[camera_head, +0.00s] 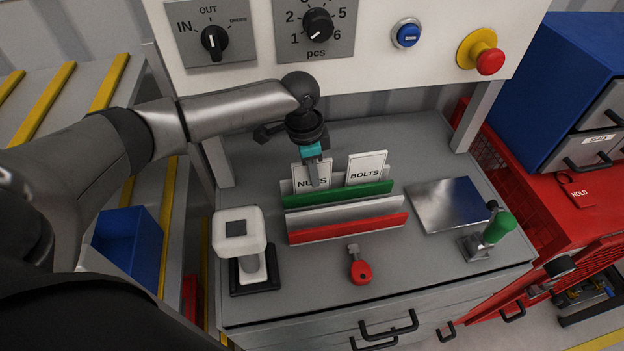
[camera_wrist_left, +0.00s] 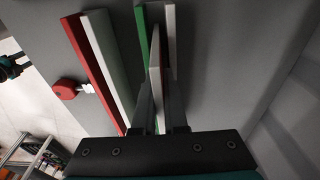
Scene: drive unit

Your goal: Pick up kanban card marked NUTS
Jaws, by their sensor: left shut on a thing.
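The white card marked NUTS (camera_head: 300,177) stands upright at the left end of a card rack, in the slot behind the green bar (camera_head: 345,194). My left gripper (camera_head: 313,178) comes down from above and is shut on the NUTS card, its fingers covering part of the lettering. In the left wrist view the card (camera_wrist_left: 155,65) shows edge-on between the fingers. I cannot tell whether its lower edge still rests in the rack. A white card marked BOLTS (camera_head: 366,168) stands just right of it. A dark part with teal, probably my right gripper (camera_wrist_left: 12,68), shows at the wrist view's left edge.
A red-tagged key (camera_head: 360,268) lies in front of the rack's red bar (camera_head: 348,228). A white device on a black base (camera_head: 240,245) stands left. A metal plate (camera_head: 448,204) and green-handled clamp (camera_head: 492,232) are right. The control panel (camera_head: 370,65) rises behind.

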